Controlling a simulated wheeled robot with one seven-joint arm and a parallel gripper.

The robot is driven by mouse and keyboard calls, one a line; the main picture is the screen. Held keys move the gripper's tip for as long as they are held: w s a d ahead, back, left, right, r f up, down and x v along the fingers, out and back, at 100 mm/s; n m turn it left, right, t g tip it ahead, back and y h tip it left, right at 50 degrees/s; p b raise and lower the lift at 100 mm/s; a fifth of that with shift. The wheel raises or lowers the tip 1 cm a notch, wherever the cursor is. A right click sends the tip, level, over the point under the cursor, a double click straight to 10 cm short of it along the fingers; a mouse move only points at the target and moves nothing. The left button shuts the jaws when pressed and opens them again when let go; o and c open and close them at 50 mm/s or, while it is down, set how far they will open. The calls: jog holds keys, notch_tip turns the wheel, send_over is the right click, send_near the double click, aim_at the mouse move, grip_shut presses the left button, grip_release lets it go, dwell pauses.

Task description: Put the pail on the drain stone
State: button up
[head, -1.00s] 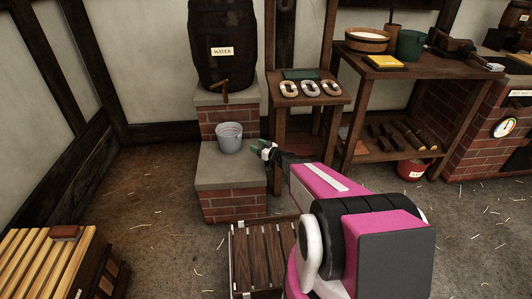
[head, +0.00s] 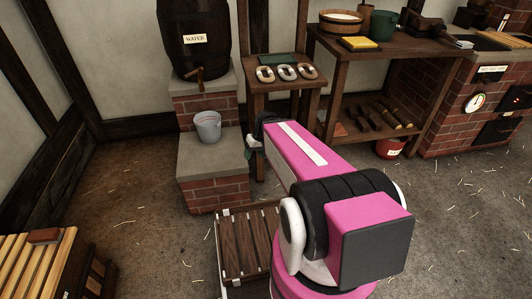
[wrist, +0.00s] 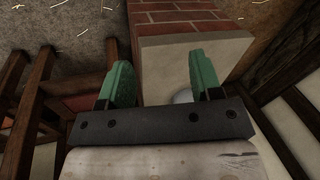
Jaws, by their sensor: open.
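The pail (head: 208,127) is a small light grey-blue bucket. It stands upright on the pale stone slab (head: 212,160) on low brickwork, below the tap of the water barrel. This slab looks like the drain stone. My gripper (head: 251,145) is just right of the slab and apart from the pail, largely hidden by my arm. In the wrist view my gripper (wrist: 162,78) has its two green fingers spread with nothing between them. There the slab (wrist: 160,65) lies beyond the fingers, and a sliver of the pail (wrist: 182,96) shows beside the right finger, mostly hidden.
The water barrel (head: 200,40) stands on a higher brick step behind. A small table with shackles (head: 287,72) is close right of the slab, with a workbench (head: 400,50) beyond. A slatted crate (head: 245,240) sits in front. Straw-strewn floor (head: 135,195) is open at left.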

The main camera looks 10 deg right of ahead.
jog(key=s+d+r+m+h, duration=0.1)
jog(key=s+d+h, duration=0.1)
jog(key=d, duration=0.1)
jog(key=s+d+r+m+h, duration=0.1)
jog(key=shift+d+r+m, duration=0.2)
jog(key=shift+r+m, duration=0.1)
